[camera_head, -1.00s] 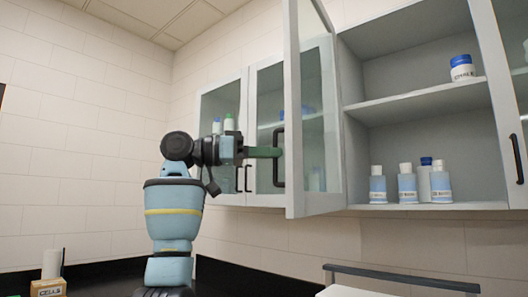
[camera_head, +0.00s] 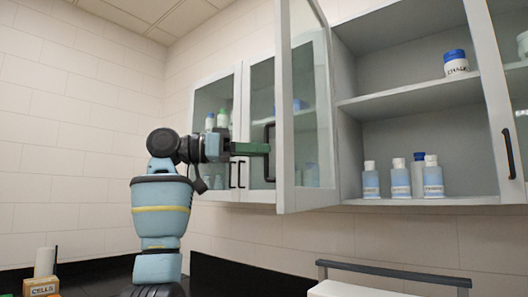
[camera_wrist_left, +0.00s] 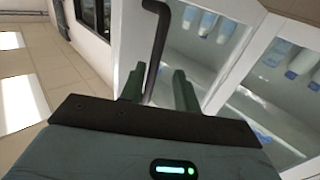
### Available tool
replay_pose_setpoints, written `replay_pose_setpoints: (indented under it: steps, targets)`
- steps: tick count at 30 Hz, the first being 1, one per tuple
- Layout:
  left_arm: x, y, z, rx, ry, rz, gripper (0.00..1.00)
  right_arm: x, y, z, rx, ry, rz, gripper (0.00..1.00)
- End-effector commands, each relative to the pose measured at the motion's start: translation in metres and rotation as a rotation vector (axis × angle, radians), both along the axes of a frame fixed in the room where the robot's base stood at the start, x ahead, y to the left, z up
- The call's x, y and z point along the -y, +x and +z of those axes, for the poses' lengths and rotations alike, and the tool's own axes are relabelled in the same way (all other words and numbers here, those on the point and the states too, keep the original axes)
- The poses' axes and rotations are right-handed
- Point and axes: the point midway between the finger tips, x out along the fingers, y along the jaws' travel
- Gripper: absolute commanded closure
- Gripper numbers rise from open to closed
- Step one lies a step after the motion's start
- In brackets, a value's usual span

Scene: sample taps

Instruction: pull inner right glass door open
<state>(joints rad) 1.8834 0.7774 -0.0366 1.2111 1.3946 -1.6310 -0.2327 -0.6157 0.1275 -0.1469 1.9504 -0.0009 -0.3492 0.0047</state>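The inner right glass door (camera_head: 285,120) stands swung open toward me in the middle of the head view, with a pale frame and a black bar handle (camera_head: 270,152) near its free edge. My left gripper (camera_head: 263,149) reaches the handle from the left with its green fingers. In the left wrist view the dark handle bar (camera_wrist_left: 156,50) passes between the two green fingers, nearer the left one. The fingers (camera_wrist_left: 157,76) stand apart with a gap at the bar, so the gripper is around the handle but not clamped. My right gripper is out of view.
The open cabinet section holds several bottles (camera_head: 400,181) on its lower shelf and a chalk jar (camera_head: 456,63) above. Closed glass doors (camera_head: 215,115) stand to the left. Another door with a black handle (camera_head: 509,153) is at the right. A cells box (camera_head: 40,287) sits at lower left.

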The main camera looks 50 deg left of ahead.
Motion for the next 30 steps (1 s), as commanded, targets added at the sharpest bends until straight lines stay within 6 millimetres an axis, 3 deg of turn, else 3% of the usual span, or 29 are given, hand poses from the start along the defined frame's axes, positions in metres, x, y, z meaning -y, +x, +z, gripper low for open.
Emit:
replay_pose_setpoints:
  steps: [6, 12, 30]
  targets:
    - [-0.023, -0.029, 0.0, 0.002, -0.001, 0.003, 0.68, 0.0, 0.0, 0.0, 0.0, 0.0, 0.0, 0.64]
    - [-0.034, -0.044, 0.0, -0.001, -0.002, 0.002, 0.68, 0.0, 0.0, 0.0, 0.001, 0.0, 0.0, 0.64]
    - [-0.035, -0.046, -0.001, -0.002, -0.001, 0.001, 0.68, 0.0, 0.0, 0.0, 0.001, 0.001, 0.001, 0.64]
